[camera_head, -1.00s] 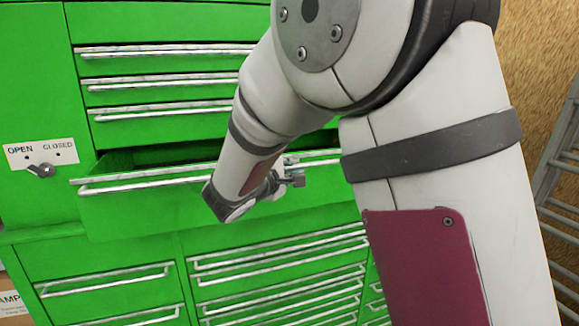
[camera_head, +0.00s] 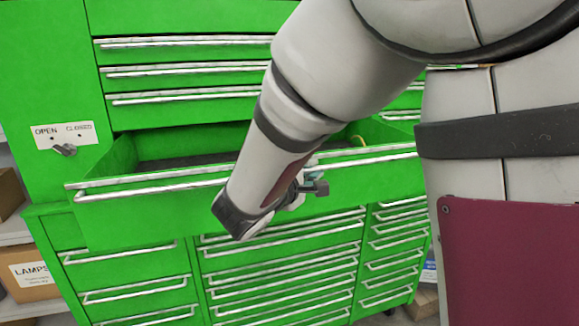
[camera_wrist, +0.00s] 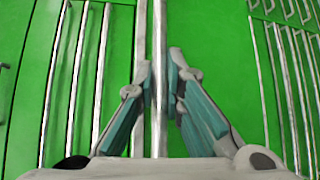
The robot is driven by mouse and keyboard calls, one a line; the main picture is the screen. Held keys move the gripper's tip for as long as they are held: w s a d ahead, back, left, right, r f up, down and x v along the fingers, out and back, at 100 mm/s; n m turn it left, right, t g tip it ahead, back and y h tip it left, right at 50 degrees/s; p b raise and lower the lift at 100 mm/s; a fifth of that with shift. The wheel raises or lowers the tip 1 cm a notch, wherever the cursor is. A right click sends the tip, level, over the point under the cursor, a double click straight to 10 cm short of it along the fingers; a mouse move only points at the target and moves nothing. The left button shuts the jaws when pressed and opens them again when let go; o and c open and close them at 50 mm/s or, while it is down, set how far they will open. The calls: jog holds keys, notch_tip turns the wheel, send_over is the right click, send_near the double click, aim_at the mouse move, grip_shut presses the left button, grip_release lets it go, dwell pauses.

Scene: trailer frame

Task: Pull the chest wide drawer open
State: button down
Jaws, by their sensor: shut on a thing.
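The wide drawer (camera_head: 150,216) of the green chest stands well out from the chest body in the head view, with its dark inside and side wall showing. Its long silver handle (camera_head: 130,190) runs across the top of its front. My gripper (camera_head: 312,187) is at the handle, right of the middle, partly hidden by my arm. In the wrist view the two fingers of my gripper (camera_wrist: 160,85) lie on either side of the handle bar (camera_wrist: 159,30), shut on it. Something yellow (camera_head: 359,141) shows inside the drawer at the right.
Shut narrow drawers (camera_head: 180,72) lie above, and several shut drawers (camera_head: 285,265) lie below. An OPEN/CLOSED plate with a small knob (camera_head: 64,149) is at the left. A LAMPS box (camera_head: 32,272) stands on a shelf at the far left.

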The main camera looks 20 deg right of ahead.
jog(key=shift+s, duration=0.3)
jog(key=c, duration=1.7)
grip_release()
jog(key=shift+o, duration=0.2)
jog(key=v, duration=1.2)
